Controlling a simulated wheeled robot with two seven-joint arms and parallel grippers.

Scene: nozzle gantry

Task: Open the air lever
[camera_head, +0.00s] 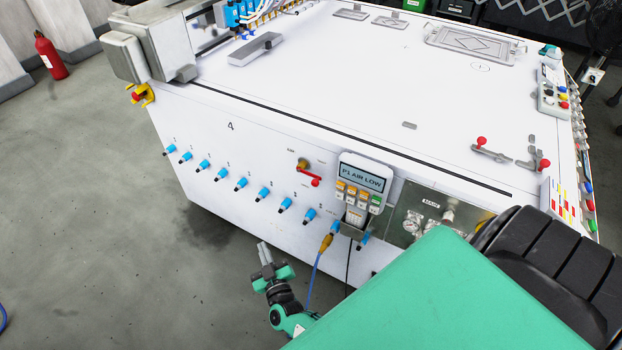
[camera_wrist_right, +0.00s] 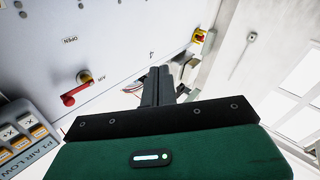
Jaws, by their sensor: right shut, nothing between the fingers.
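The air lever (camera_head: 309,178) is on the front panel of the white machine, left of the pendant. It has a red handle and a brass pivot. In the right wrist view the lever (camera_wrist_right: 75,93) sits left of the fingers, between the labels OPEN and AIR, its handle angled away from the OPEN label. My right gripper (camera_head: 264,254) is shut and empty, in front of the panel and lower left of the lever in the head view. Its closed fingers (camera_wrist_right: 158,85) also show in the wrist view, apart from the lever. My left gripper is not in view.
A pendant (camera_head: 361,180) reading P1 AIR LOW hangs right of the lever. Several blue fittings (camera_head: 241,184) line the panel; a blue hose (camera_head: 315,277) hangs below. A gauge plate (camera_head: 428,213) is further right. Floor (camera_head: 110,230) to the left is clear.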

